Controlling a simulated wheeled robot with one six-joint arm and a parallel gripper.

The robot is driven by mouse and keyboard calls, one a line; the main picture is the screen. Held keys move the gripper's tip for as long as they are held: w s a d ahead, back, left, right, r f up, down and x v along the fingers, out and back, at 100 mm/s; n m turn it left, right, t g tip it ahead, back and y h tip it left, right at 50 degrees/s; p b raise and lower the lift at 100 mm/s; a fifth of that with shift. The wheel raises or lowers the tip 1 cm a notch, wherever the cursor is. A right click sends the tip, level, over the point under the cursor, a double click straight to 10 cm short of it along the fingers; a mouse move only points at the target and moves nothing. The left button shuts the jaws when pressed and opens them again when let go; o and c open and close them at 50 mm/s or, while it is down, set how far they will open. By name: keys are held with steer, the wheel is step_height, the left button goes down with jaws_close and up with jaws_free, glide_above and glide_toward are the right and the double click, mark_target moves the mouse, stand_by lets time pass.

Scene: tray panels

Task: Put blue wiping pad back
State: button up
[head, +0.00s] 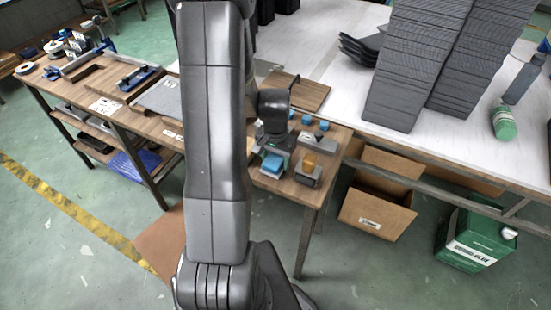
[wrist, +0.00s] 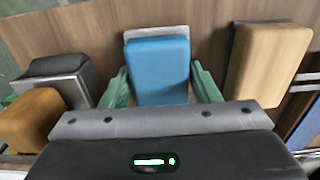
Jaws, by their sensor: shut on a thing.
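The blue wiping pad (wrist: 158,68) is a rounded block in the middle of the wrist view. The green fingers of my gripper (wrist: 160,88) stand on its left and right sides, shut on it. A pale grey edge shows behind the pad; I cannot tell whether this is its backing or a holder. In the head view the blue pad (head: 271,165) is low over the right end of the wooden table, below my dark wrist. Whether it touches the surface is not clear.
An orange pad (wrist: 30,119) and grey block (wrist: 56,78) are on the left; a tan pad (wrist: 268,62) on a dark base is on the right. Small blue blocks (head: 307,120) stand behind. Dark stacked trays (head: 420,65) stand on the white table (head: 345,85).

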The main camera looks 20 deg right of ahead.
mark_target(276, 158)
steer(key=shift+f, duration=0.1)
steer(key=shift+f, duration=0.15)
steer(key=o, duration=1)
step_height(276, 158, up, 12)
steer(key=shift+r, duration=0.25)
